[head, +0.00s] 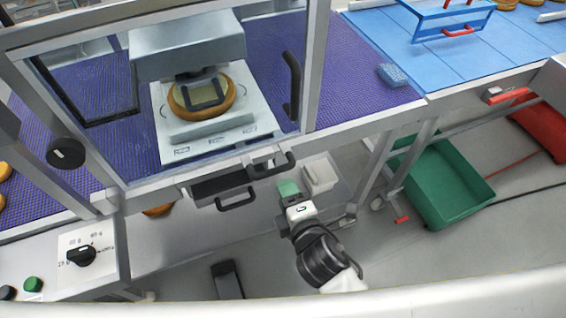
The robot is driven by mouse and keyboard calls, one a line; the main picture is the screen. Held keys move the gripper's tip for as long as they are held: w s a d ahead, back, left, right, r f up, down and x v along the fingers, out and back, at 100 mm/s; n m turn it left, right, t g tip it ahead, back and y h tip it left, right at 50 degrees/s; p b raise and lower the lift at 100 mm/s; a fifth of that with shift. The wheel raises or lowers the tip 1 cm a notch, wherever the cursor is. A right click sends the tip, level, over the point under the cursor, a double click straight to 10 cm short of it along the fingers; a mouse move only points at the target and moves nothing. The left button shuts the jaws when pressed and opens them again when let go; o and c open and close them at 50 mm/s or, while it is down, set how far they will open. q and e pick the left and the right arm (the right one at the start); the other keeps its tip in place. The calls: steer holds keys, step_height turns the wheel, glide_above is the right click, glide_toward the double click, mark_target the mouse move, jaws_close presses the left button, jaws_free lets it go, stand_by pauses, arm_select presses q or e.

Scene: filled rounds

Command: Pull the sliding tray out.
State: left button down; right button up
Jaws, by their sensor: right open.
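The sliding tray (215,185) is a dark, shallow tray under the front edge of the purple conveyor, with a black bar handle (236,202) on its front. It looks mostly tucked under the machine. My right gripper (290,191) is open, just to the right of the handle and apart from it in the picture. A pale green piece shows at its tips; I cannot tell whether it is part of the gripper. No tray handle is visible between the fingers. My left gripper is out of view.
A second black handle (285,163) sits just above, near the tray's right end. A clear guard with a black handle (292,88) encloses a press over a filled round (202,95). A white bin (320,175) and green crate (445,180) stand to the right.

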steer(key=p+x, duration=0.1)
steer(key=x, duration=0.9)
steer(key=shift+w, duration=0.2)
steer(key=shift+a+f, duration=0.1)
steer(key=shift+c, duration=0.3)
jaws_close()
